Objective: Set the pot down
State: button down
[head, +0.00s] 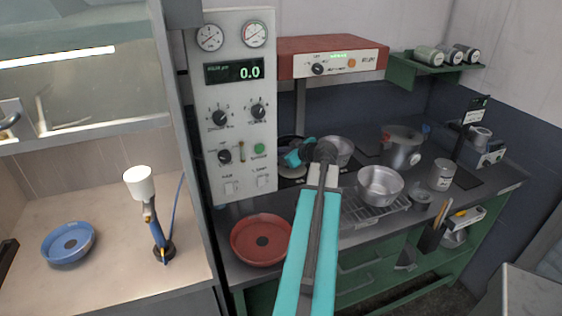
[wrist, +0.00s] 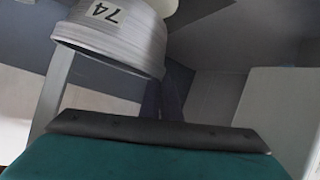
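My gripper (head: 297,156) is at the far end of my teal arm, over the back of the dark counter. A metal pot (head: 338,150) shows just right of and behind it, partly covered by my wrist. In the wrist view a grey metal pot (wrist: 108,38) with a white label reading 74 fills the upper left, tilted in the picture. It is close to the dark-edged teal part at the bottom. Whether the fingers are closed on a pot is hidden. Another metal pot (head: 380,184) stands on a wire rack (head: 376,213) to the right.
A larger pot (head: 403,147) with red and blue parts stands farther back right. A red round dish (head: 261,240) sits at the counter's front left. A grey can (head: 440,174) stands to the right. The control panel (head: 237,105) rises close left of my gripper.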

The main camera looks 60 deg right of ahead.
jog(key=shift+f+p, duration=0.7)
jog(key=shift+f, duration=1.35)
jog(key=shift+f, duration=0.1)
jog(key=c, duration=2.4)
grip_release()
jog(key=shift+c, duration=0.2)
jog(key=o, duration=0.4)
jog(key=shift+o, duration=0.2)
jog(key=shift+s, duration=0.1)
jog(key=shift+s+a+r, duration=0.2)
jog(key=shift+s+r, duration=0.05)
jog(key=shift+s, duration=0.1)
jog(key=b+v, duration=0.3)
jog(key=v, duration=0.8)
jog(key=shift+b, duration=0.35)
